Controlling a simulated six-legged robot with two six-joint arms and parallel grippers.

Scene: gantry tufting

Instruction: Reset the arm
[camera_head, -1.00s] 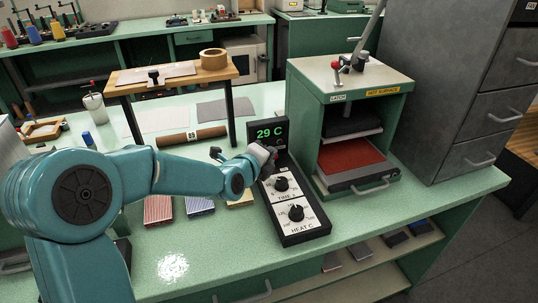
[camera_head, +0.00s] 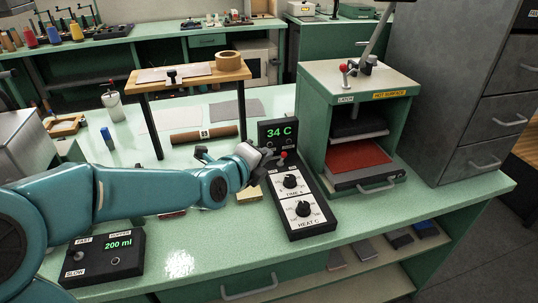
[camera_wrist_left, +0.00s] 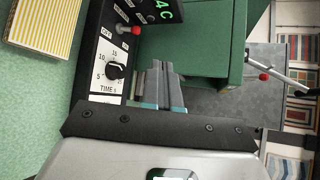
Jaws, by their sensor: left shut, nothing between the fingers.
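My left gripper (camera_head: 269,162) is shut and empty. In the head view it is just left of the top of the black control box (camera_head: 317,228), close to its small red-tipped switch (camera_head: 283,154). I cannot tell whether it touches the box. The display (camera_head: 278,133) reads 34 C, above the TIME and HEAT C dials. In the left wrist view the shut fingers (camera_wrist_left: 161,85) point toward the green press, with the red-tipped switch (camera_wrist_left: 135,30) and TIME dial (camera_wrist_left: 115,71) to their left. My right gripper is not in view.
The green heat press (camera_head: 309,110), marked hot surface, stands open right of the box. A small wooden stand (camera_head: 190,79) carries a tape roll (camera_head: 229,60). A black box reading 200 ml (camera_head: 104,260) sits at front left. The front middle of the green bench (camera_head: 225,245) is clear.

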